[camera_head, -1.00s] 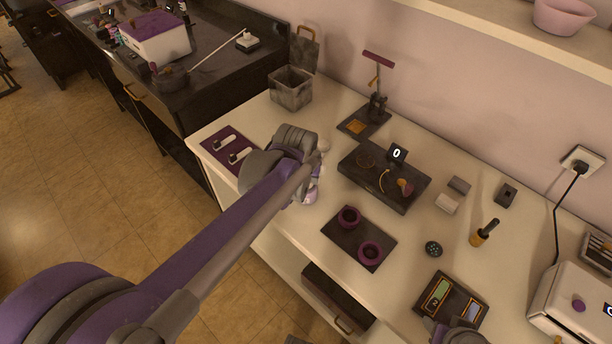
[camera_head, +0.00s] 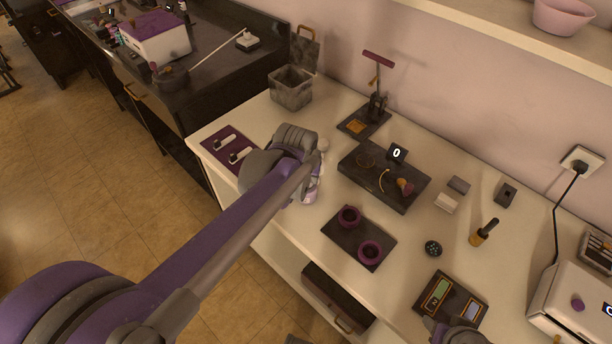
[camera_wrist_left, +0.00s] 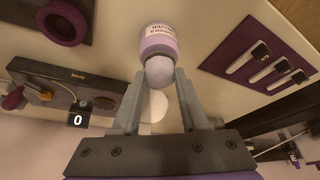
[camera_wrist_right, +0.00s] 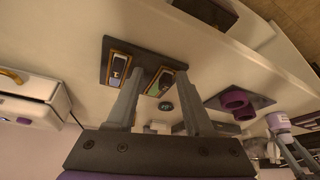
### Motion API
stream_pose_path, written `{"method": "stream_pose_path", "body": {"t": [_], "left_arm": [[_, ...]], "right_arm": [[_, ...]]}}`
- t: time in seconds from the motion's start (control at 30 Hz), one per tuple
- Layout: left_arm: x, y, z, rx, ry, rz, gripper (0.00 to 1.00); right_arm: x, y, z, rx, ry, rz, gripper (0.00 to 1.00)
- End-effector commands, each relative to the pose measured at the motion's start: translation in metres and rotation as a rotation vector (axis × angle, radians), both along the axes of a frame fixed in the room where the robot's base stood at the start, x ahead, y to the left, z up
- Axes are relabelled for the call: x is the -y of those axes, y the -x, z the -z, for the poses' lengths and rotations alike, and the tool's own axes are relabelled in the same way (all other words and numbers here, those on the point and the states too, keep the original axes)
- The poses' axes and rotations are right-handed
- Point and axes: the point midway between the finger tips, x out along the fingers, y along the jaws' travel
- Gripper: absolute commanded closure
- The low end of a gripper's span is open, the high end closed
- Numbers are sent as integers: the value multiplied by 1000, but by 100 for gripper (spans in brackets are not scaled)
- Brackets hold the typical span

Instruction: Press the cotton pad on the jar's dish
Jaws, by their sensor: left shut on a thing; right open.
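The jar (camera_wrist_left: 158,40), white and lavender with printed text, stands on the white counter; it also shows in the right wrist view (camera_wrist_right: 278,122). My left gripper (camera_wrist_left: 160,75) is shut on a pale, rounded cotton pad (camera_wrist_left: 158,73), beside the jar's top end. I cannot tell whether pad and dish touch; the dish is not clearly seen. In the head view my left gripper (camera_head: 316,160) partly hides the jar (camera_head: 312,192). My right gripper (camera_wrist_right: 168,100) is open and empty, above the counter's right part near a dark tray with two inset panels (camera_wrist_right: 140,72).
A purple mat with white tools (camera_head: 230,149) lies left of the jar. A dark tray with two purple rings (camera_head: 345,240) lies to its right. A bin (camera_head: 291,88) stands at the back left.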

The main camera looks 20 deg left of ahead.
Motion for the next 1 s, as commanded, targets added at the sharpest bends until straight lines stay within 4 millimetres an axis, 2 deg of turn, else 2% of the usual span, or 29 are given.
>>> {"method": "stream_pose_path", "body": {"t": [0.7,1.0], "left_arm": [[0,0,-61,1,0,0,100],[0,0,-64,0,0,0,100]], "right_arm": [[0,-9,-50,19,0,0,48],[0,-10,-52,20,0,0,48]]}}
